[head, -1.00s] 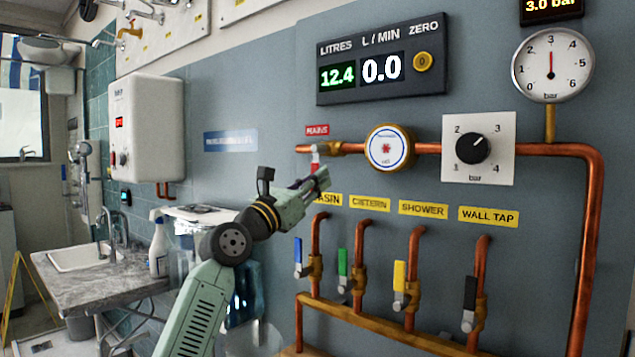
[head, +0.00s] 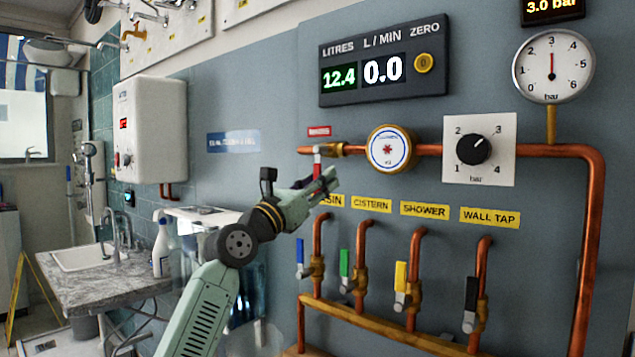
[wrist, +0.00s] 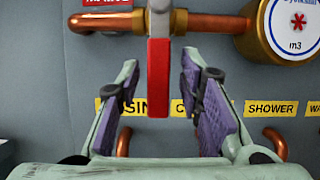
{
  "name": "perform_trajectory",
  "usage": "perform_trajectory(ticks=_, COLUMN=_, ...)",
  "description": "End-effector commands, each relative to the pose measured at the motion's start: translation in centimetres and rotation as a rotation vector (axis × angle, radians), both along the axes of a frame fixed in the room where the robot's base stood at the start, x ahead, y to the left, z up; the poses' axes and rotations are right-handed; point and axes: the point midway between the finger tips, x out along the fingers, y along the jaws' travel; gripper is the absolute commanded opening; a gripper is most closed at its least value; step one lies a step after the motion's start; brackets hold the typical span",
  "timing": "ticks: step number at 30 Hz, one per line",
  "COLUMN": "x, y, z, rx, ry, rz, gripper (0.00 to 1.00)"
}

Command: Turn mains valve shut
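The mains valve (head: 330,149) is a brass body on the horizontal copper pipe, below a red MAINS label. Its red lever (wrist: 158,78) hangs straight down, across the pipe; the lever's upper part also shows in the head view (head: 317,162). My gripper (head: 329,179) is at the lever, just below the valve. In the wrist view my gripper (wrist: 159,64) is open, with a purple-padded finger on each side of the lever and visible gaps on both sides. I cannot tell how deep the lever sits between the fingers. In the head view the fingers hide the lever's lower end.
A round water meter (head: 391,149) and a regulator (head: 479,150) are right of the valve. Several branch valves with coloured levers hang below, including a blue one (head: 299,258). The display (head: 382,70) reads 12.4 litres and 0.0 L/MIN. The gauge (head: 552,65) points to about 3 bar.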

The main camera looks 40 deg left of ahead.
Motion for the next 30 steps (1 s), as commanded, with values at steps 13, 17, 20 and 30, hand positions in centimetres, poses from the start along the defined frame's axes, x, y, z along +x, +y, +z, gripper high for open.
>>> perform_trajectory(ticks=13, x=-1.4, y=0.2, z=-0.6, rx=0.0, ry=0.0, rz=0.003, gripper=0.36)
perform_trajectory(ticks=17, x=-3.8, y=0.3, z=-1.7, rx=0.0, ry=0.0, rz=0.003, gripper=0.36)
perform_trajectory(ticks=20, x=-5.9, y=0.4, z=-2.5, rx=0.0, ry=-0.001, rz=0.004, gripper=0.36)
perform_trajectory(ticks=30, x=-10.6, y=0.4, z=-4.5, rx=0.0, ry=0.0, rz=0.001, gripper=0.36)
